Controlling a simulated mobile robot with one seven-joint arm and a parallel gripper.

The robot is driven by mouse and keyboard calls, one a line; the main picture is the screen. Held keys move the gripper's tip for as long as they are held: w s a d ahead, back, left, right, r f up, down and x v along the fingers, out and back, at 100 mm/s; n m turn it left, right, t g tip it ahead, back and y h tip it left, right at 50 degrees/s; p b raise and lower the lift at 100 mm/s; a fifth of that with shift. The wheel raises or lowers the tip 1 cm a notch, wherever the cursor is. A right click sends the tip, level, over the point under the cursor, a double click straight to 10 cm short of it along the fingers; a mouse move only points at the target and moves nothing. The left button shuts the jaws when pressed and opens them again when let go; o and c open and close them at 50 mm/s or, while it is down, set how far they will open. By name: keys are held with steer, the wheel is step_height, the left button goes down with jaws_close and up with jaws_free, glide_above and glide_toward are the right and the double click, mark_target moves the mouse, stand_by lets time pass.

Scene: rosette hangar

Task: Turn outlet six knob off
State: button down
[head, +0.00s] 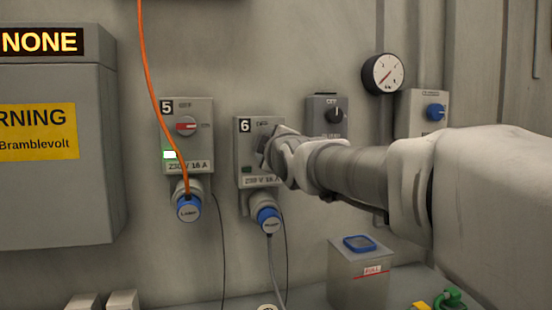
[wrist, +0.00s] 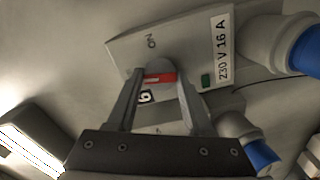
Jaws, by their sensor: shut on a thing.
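The outlet six box (head: 243,160) is on the wall right of outlet five, with its "6" label at upper left. My gripper (head: 268,148) reaches it from the right and hides its knob in the head view. In the wrist view, the knob (wrist: 160,77), with a red bar, sits between my fingertips (wrist: 158,73), which are shut on it. The red bar lies crosswise to the direction of the "ON" mark. The "OFF" mark is not readable there. The box's small lamp (wrist: 206,80) is dark green, not glowing. A blue-collared plug (head: 268,220) sits below the box.
Outlet five (head: 187,115) has its red handle horizontal, a bright lamp and an orange cable (head: 148,75) running across its front. A dark switch box (head: 322,101), a gauge (head: 383,74) and a blue-knobbed box (head: 435,112) are farther right. A grey box with a blue top (head: 358,262) stands below.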

steer(key=shift+n+b, duration=0.8)
steer(key=shift+n, duration=0.2)
steer(key=shift+c, duration=1.5)
jaws_free()
steer(key=p+v, duration=0.3)
steer(key=v, duration=1.4)
steer(key=shift+s+p, duration=0.2)
steer(key=shift+p, duration=0.15)
